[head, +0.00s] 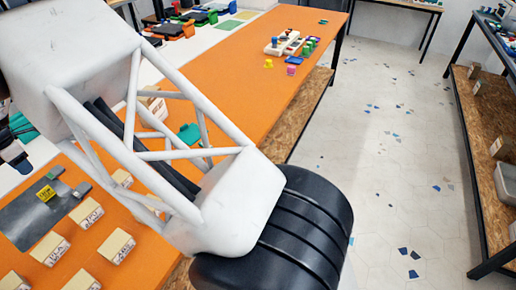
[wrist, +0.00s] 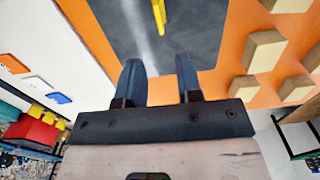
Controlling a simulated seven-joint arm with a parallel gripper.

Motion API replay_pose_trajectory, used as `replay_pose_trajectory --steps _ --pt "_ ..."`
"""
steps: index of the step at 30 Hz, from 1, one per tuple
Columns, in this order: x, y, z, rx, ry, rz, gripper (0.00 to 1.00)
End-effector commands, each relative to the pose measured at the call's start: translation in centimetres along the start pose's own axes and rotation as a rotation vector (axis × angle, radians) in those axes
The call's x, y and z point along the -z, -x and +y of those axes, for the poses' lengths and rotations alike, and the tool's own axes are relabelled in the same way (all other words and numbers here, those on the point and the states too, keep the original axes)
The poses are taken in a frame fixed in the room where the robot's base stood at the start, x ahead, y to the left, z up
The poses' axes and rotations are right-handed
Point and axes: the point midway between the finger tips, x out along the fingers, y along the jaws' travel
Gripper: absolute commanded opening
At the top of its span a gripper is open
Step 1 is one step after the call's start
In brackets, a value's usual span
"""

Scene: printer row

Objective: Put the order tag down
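The order tag (head: 46,193) is a small yellow piece with dark print, at the dark grey mat (head: 30,222) on the orange table in the head view. In the wrist view the yellow tag (wrist: 159,14) shows as a narrow strip at the top edge, over the grey mat (wrist: 205,30), and is partly cut off. My gripper (wrist: 158,64) is open, its two dark fingers apart with nothing between them. The tag lies beyond the fingertips, apart from them. I cannot make out the gripper in the head view, where my arm fills much of the left.
Several pale labelled blocks (head: 86,212) stand on the orange table (head: 255,80) around the mat; blocks (wrist: 264,52) also show at right in the wrist view. A white tray (head: 283,44) with coloured pieces is farther back. The floor (head: 390,150) to the right is clear.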

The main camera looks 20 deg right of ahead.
Motion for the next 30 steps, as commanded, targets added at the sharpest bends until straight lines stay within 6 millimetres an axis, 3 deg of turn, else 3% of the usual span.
replay_pose_trajectory --steps 5,11,21,30 --pt "-2.2 1.8 -1.3 -0.008 -0.061 0.000 0.33" --pt "-6.8 5.3 -4.9 -0.023 -0.208 0.000 0.33" --pt "-15.7 11.9 -14.4 -0.056 -0.540 0.004 0.33" --pt "-21.5 16.6 -24.0 -0.088 -0.834 0.010 0.33"
